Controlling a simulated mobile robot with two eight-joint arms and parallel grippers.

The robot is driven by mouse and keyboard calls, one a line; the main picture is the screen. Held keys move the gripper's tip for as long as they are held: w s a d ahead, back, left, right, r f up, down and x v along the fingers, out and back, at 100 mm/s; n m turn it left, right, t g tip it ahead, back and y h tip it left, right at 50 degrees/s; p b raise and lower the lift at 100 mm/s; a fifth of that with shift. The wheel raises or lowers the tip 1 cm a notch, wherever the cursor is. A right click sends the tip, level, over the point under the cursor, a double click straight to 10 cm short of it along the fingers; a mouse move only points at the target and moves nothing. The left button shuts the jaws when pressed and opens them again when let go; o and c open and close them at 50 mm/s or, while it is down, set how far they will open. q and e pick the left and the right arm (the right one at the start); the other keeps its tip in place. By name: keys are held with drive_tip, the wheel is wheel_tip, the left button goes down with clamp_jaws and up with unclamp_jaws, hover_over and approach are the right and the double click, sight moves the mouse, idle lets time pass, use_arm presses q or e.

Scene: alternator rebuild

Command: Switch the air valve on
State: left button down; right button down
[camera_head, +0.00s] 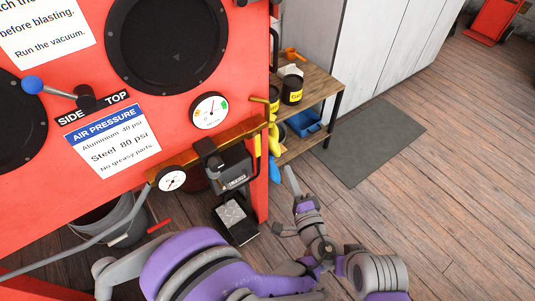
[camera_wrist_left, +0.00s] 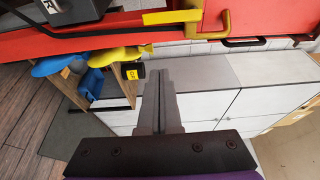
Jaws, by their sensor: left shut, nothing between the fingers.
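My right gripper is not in view.
Gauges (camera_head: 210,110) sit above and beside the pipe. A grey box (camera_head: 232,166) is mounted under it. A wooden shelf (camera_head: 318,84) with cans and a blue bin stands behind.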

sight(257, 145)
use_arm(q)
drive_tip(key=w+a+b, duration=0.1)
drive_tip(key=w+a, duration=0.5)
drive_tip(key=w, duration=0.1)
drive_tip(key=shift+w+b, duration=0.15)
drive_tip(key=shift+b, duration=0.25)
